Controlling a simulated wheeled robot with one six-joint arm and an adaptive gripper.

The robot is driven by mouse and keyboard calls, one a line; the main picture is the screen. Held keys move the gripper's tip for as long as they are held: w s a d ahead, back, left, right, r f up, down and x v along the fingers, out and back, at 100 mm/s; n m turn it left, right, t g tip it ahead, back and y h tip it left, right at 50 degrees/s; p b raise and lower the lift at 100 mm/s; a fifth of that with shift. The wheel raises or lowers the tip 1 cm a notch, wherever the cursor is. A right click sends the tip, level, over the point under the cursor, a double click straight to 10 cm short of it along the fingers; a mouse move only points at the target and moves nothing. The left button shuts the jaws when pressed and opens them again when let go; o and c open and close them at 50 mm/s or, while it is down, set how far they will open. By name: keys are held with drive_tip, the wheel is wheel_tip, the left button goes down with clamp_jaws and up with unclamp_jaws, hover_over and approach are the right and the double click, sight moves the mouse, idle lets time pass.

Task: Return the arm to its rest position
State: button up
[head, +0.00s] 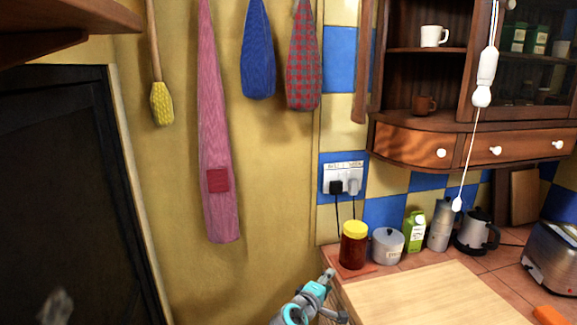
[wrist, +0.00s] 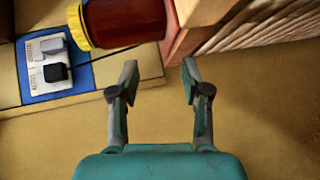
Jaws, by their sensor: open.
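My gripper (wrist: 160,80) is open and empty in the wrist view, with bare floor or wall surface between and behind its fingers. In the head view my gripper (head: 330,290) shows at the bottom, just in front of the counter's left corner. A dark red jar with a yellow lid (head: 353,246) stands on the counter's left end, above and to the right of the gripper. The jar also shows in the wrist view (wrist: 130,20), beyond the fingers and apart from them.
The counter (head: 440,290) holds a pale wooden board, a grey pot (head: 388,246), a green carton (head: 414,232), a kettle (head: 477,233) and a toaster (head: 553,255). Cloths hang on the yellow wall to the left. A wooden cupboard (head: 440,143) hangs above. A dark doorway (head: 60,190) is at left.

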drive_tip(key=s+d+f+y, duration=0.2)
drive_tip(key=s+f, duration=0.6)
drive_tip(key=f, duration=0.1)
drive_tip(key=s+d+f+y, duration=0.2)
drive_tip(key=s+f, duration=0.6)
drive_tip(key=s+d+f+m+y, duration=0.1)
drive_tip(key=s+f+y, duration=0.15)
drive_tip(key=s, duration=0.75)
drive_tip(key=s+f+m+y, duration=0.1)
drive_tip(key=s+f, duration=0.2)
drive_tip(key=s, duration=0.7)
drive_tip(key=s+r+m+y, duration=0.1)
drive_tip(key=s+r+m, duration=0.15)
drive_tip(key=s, duration=0.65)
drive_tip(key=s+r+m, duration=0.2)
drive_tip(key=s+r, duration=0.2)
drive_tip(key=s, duration=0.5)
drive_tip(key=s+d+r+m+t, duration=0.1)
drive_tip(key=s+r+m, duration=0.3)
drive_tip(key=s+r, duration=0.8)
wheel_tip(320, 180, up, 2)
drive_tip(key=shift+d+r+m+t, duration=0.2)
drive_tip(key=shift+d+m+t, duration=0.15)
drive_tip(key=shift+d+t, duration=0.1)
